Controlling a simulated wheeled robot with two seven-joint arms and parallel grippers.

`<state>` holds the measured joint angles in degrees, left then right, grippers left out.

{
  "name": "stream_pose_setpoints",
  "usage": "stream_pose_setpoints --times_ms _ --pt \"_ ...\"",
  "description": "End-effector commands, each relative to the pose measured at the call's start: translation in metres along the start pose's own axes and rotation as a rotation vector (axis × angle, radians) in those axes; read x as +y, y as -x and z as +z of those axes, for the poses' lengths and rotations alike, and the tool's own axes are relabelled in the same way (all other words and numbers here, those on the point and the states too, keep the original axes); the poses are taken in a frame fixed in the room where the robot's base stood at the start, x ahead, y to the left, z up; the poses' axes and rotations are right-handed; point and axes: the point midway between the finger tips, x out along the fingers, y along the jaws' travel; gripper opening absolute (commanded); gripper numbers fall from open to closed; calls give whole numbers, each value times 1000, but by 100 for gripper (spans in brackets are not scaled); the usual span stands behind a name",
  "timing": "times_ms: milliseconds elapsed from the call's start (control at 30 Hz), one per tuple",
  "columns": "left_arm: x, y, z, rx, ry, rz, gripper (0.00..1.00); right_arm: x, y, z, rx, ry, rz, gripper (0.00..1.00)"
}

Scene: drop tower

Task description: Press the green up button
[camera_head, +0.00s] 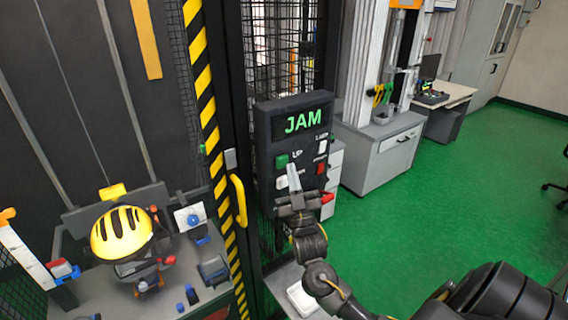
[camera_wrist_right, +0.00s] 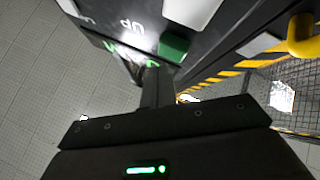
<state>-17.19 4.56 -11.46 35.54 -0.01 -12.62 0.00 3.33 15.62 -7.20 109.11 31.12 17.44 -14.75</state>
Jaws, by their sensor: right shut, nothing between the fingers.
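The green up button (camera_head: 282,161) sits at the upper left of a dark control box, beside the label "UP". It also shows in the right wrist view (camera_wrist_right: 173,47), where the lettering appears upside down. The box's display (camera_head: 304,122) reads "JAM" in green. My right gripper (camera_head: 293,172) is shut and empty, in front of the box, just below and right of the green button. In the right wrist view its fingertips (camera_wrist_right: 152,70) show close to the button; I cannot tell whether they touch the panel. My left gripper is not in view.
A white button (camera_head: 322,147) and a red one (camera_head: 321,168) are on the box's right side. A yellow handle (camera_head: 239,201) and a striped post (camera_head: 203,80) stand left of it. A bench with a yellow helmet (camera_head: 122,232) is at lower left. Green floor is open at right.

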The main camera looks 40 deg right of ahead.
Motion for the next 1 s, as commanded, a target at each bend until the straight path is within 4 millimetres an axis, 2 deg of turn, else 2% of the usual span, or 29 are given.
stream_pose_setpoints --times_ms 1000 --pt "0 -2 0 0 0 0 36 -5 -6 5 0 0 0 0"
